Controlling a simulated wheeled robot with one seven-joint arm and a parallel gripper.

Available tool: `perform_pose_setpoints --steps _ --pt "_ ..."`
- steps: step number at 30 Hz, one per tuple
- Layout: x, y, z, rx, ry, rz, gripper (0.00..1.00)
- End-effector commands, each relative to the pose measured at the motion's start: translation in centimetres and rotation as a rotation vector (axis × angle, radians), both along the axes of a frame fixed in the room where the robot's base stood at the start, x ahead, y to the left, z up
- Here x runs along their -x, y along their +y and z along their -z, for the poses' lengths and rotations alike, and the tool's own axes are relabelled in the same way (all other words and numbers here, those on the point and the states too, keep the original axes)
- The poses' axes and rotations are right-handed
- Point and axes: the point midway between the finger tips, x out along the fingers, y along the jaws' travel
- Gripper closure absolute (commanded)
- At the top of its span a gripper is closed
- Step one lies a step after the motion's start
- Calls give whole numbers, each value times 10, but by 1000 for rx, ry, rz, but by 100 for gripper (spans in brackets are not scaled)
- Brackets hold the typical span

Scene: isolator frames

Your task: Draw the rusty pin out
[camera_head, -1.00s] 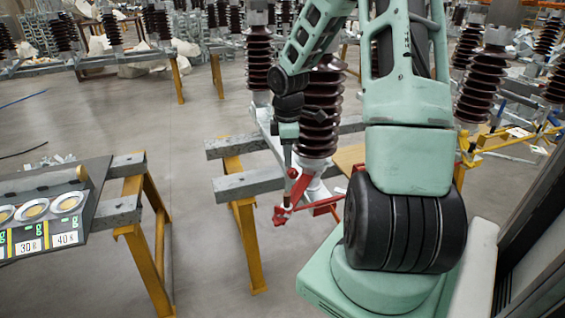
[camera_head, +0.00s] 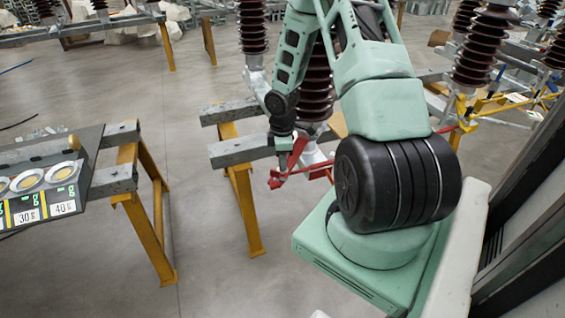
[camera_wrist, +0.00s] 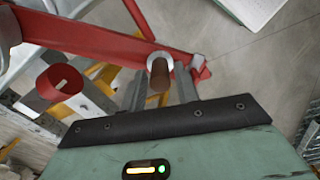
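The rusty pin (camera_wrist: 158,80) is a short brown rod in the wrist view. It stands in a pale metal collar (camera_wrist: 160,60) on a red arm (camera_wrist: 105,35). My gripper (camera_wrist: 161,85) has its two grey fingers on either side of the pin, with a narrow gap showing on both sides, so it looks open around it. In the head view my gripper (camera_head: 283,150) is down at the red linkage (camera_head: 300,172), below the brown insulator. The pin cannot be made out there.
A red tube end (camera_wrist: 58,82) lies left of the fingers in the wrist view. A sloped panel with round dishes (camera_head: 45,180) is at the left. Clear floor (camera_head: 205,240) lies between.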

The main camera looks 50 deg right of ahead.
Motion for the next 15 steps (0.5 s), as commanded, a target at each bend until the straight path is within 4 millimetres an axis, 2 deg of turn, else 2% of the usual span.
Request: perform_pose_setpoints --steps 6,14,15 --pt "0 0 15 0 0 -1 69" --pt "0 0 16 1 -1 -1 69" --pt "0 0 16 1 -1 -1 72"
